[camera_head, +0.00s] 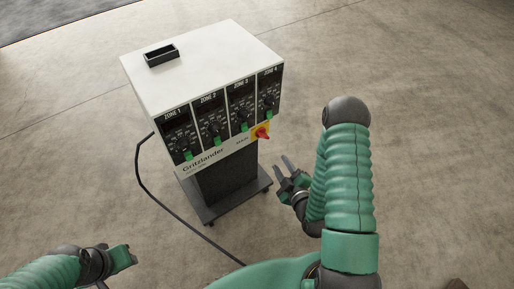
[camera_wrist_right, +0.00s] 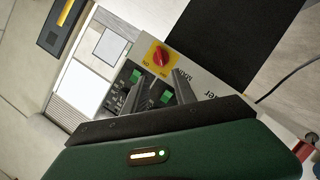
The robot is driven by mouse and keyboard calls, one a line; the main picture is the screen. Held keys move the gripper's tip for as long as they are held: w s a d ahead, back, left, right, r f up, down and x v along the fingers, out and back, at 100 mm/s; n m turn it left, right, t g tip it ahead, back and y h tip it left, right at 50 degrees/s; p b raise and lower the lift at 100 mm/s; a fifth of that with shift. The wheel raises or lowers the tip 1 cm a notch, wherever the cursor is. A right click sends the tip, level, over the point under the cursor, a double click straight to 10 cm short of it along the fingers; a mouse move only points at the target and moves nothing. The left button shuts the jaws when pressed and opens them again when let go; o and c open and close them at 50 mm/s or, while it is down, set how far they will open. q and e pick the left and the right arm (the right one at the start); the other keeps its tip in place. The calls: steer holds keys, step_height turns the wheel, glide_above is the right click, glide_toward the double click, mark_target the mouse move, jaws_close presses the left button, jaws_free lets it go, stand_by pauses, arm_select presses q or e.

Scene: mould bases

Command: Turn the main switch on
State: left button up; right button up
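The main switch (camera_head: 262,132) is a red knob on a yellow plate at the lower right of the controller's front, beside the MAIN label. It also shows in the right wrist view (camera_wrist_right: 159,57), with small ON and OFF marks; I cannot tell surely which one the knob points to. My right gripper (camera_head: 286,168) is in front of the cabinet, below and to the right of the switch, apart from it. Its two fingers (camera_wrist_right: 160,82) are spread with nothing between them. My left gripper (camera_head: 128,255) is at the lower left, far from the switch; its finger gap is unclear.
The white controller (camera_head: 205,55) has several zone panels with black dials and green switches (camera_head: 217,140). A black open box (camera_head: 161,55) is on its top. It stands on a dark wheeled base (camera_head: 240,199). A black cable (camera_head: 150,188) runs along the floor at left.

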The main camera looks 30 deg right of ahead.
mark_target(265, 138)
steer(key=b+x, duration=1.2)
steer(key=x, duration=0.4)
steer(key=shift+d+b, duration=0.15)
steer(key=shift+b, duration=0.2)
steer(key=shift+w, duration=0.15)
steer(key=shift+a+r, duration=0.1)
steer(key=shift+a, duration=0.2)
steer(key=shift+d, duration=0.15)
jaws_close()
